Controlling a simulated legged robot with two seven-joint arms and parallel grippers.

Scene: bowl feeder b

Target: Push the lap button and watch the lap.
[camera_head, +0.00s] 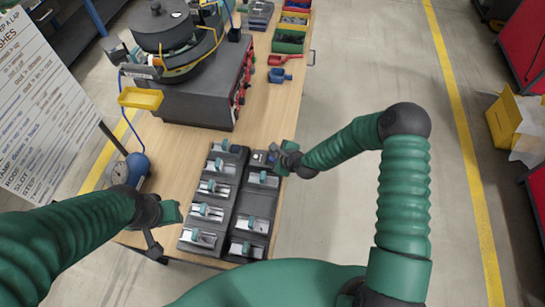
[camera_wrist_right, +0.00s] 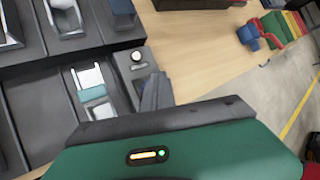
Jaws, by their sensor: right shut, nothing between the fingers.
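A small dark panel (camera_head: 260,157) sits at the right edge of the black tray on the wooden bench. In the right wrist view it carries a round pale button (camera_wrist_right: 137,57), which I take for the lap button. My right gripper (camera_head: 277,152) is shut and empty, its fingertips right beside the panel; I cannot tell whether they touch it. In the wrist view the grey fingers (camera_wrist_right: 155,92) end just below the button. My left gripper (camera_head: 172,212) hangs left of the tray, apart from it; its jaw opening is not clear. The bowl feeder (camera_head: 165,62) stands behind, its bowl on a dark base.
The black tray (camera_head: 238,190) holds several slots with metal and teal parts. Blue and red scoops (camera_head: 278,75) and coloured bins (camera_head: 289,40) lie farther back. A yellow tray (camera_head: 140,98) juts from the feeder. A lettered board (camera_head: 45,110) stands at left. Bench behind the panel is clear.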

